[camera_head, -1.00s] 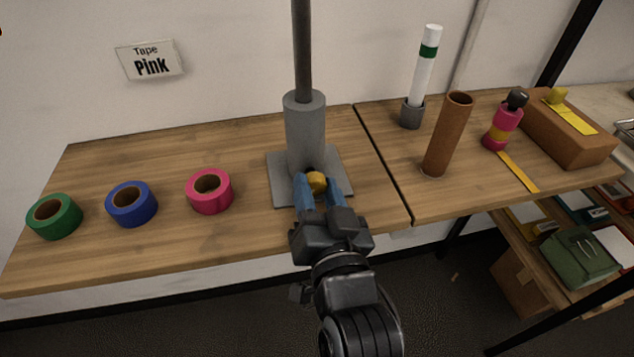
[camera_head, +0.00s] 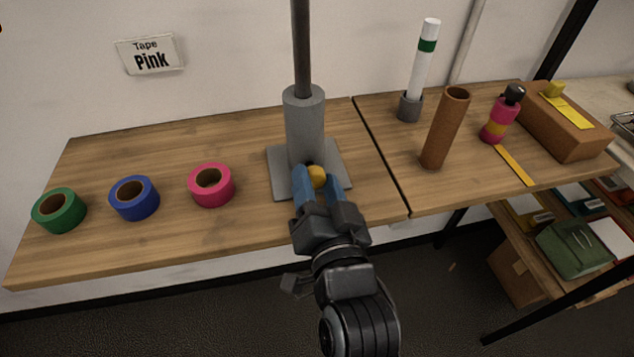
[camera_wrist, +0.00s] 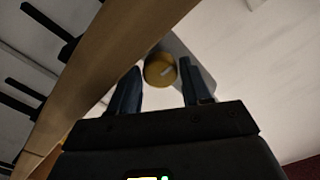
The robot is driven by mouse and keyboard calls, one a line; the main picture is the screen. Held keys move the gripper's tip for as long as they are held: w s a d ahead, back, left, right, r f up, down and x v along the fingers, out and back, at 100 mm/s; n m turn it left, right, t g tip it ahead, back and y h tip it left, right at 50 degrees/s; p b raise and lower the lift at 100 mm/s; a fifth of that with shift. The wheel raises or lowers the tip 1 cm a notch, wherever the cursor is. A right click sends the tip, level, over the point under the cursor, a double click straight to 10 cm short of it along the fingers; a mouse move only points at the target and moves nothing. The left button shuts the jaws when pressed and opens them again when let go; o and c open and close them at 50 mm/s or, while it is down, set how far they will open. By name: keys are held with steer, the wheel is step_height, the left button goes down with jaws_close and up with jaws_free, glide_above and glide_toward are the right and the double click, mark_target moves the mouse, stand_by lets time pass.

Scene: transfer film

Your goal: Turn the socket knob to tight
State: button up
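The socket is a grey upright cylinder (camera_head: 304,115) on a square grey base plate (camera_head: 281,185), with a dark pole rising from its top. A round yellow knob (camera_head: 317,176) sits low on its front. My gripper (camera_head: 318,183) is at the knob, with one blue finger on either side. In the wrist view the fingers (camera_wrist: 160,78) stand apart, with narrow gaps beside the knob; contact is not clear. Part of the knob's rim is hidden in the head view.
Green (camera_head: 59,211), blue (camera_head: 134,198) and pink (camera_head: 212,186) tape rolls lie left. A brown tube (camera_head: 445,130), white tube (camera_head: 424,65), pink bottle (camera_head: 500,118) and brown box (camera_head: 568,125) stand right. A "Tape Pink" sign (camera_head: 150,54) hangs behind.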

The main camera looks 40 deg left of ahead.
steer(key=shift+o, duration=1.4)
steer(key=b+v, duration=0.1)
steer(key=v, duration=0.7)
steer(key=shift+b, duration=0.35)
